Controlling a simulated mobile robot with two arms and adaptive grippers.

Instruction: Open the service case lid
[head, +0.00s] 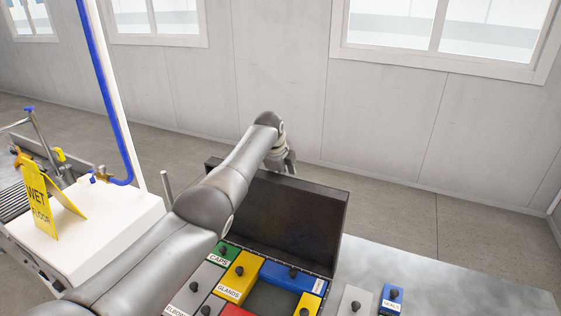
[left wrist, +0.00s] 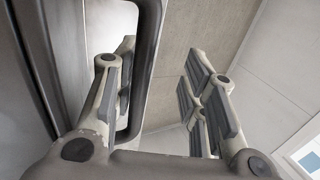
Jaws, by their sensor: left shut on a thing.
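The service case's dark lid (head: 285,218) stands raised at the back of the case, its inner face toward me in the head view. The case is open, and coloured blocks show inside, among them a green one labelled CAPS (head: 222,256) and a yellow one labelled GLANDS (head: 238,277). My left gripper (head: 287,162) is at the lid's upper edge, on its far side. In the left wrist view, its fingers (left wrist: 158,95) are on either side of the bar of a dark loop handle (left wrist: 151,65), one finger inside the loop. My right gripper is out of view.
A grey block (head: 355,301) and a blue block labelled SEALS (head: 391,299) are on the grey bench (head: 450,285) right of the case. A yellow wet floor sign (head: 38,200) stands on a white unit at left. My left arm hides part of the case.

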